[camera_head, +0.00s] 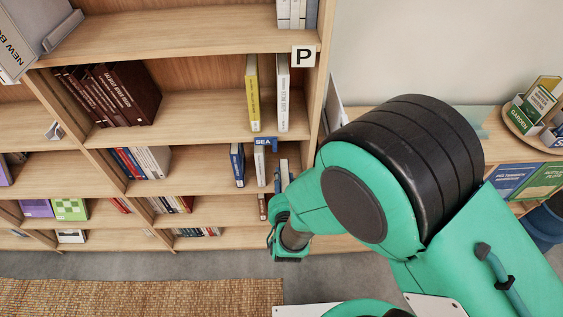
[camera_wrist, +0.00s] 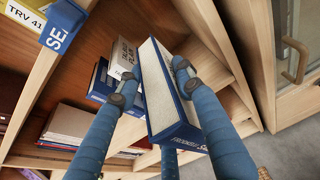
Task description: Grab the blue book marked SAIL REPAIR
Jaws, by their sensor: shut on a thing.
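A blue book with cream page edges (camera_wrist: 158,100) is between my gripper's blue-wrapped fingers (camera_wrist: 150,84) in the wrist view. My gripper is shut on it. The book is tilted, and the lettering on its lower blue edge is too small to read, so I cannot confirm SAIL REPAIR. In the head view my wrist is in front of the lower right shelves and hides most of the gripper and the held book.
A blue SEA sign (camera_head: 264,143) hangs from the shelf edge close to my gripper. A blue book (camera_head: 237,164) stands left of it. In the wrist view, another blue book (camera_wrist: 101,80) and a white-spined book (camera_wrist: 125,55) stand beside the held one. Shelf boards surround the gripper.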

